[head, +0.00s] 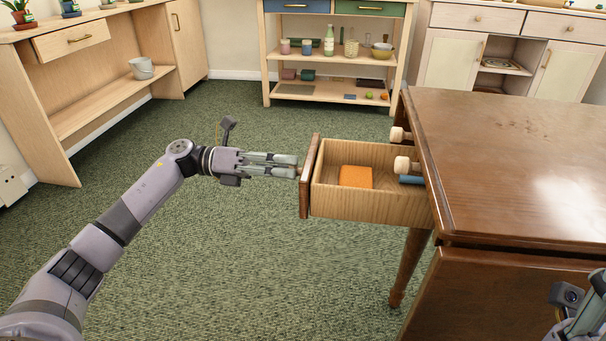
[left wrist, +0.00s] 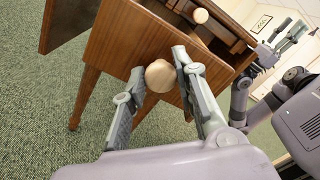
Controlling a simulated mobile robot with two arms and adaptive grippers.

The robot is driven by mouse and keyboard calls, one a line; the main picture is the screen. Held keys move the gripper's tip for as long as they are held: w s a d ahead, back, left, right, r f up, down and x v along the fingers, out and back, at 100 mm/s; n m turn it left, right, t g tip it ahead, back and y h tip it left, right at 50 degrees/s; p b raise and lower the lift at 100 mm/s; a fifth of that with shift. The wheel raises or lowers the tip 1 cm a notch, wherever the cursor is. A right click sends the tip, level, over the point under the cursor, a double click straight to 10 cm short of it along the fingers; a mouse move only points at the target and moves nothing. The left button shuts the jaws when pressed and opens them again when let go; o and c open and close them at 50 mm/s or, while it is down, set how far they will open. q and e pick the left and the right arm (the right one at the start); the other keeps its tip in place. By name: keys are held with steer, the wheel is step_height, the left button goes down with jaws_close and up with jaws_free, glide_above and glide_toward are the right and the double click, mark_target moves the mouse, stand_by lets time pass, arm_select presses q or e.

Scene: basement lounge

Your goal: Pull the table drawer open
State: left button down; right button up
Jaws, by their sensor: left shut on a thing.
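The wooden table (head: 510,150) stands at the right in the head view. Its drawer (head: 375,207) is pulled out toward the left, with its inside showing. An orange block (head: 355,176) and part of a blue item (head: 411,180) lie in the drawer. My left gripper (head: 297,166) is at the drawer front (head: 311,175). In the left wrist view its fingers are shut on the round wooden knob (left wrist: 160,75) of the drawer front (left wrist: 130,45). My right gripper shows only in part at the lower right edge of the head view (head: 592,312); its fingertips are unclear.
A shelf unit (head: 330,92) with bottles and bowls stands at the back. Green carpet around the drawer is clear.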

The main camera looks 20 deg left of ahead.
arm_select(q)
steer(key=shift+s+a+f, duration=0.1)
steer(key=shift+a, duration=0.2)
steer(key=c, duration=1.3)
jaws_free()
steer(key=v, duration=1.2)
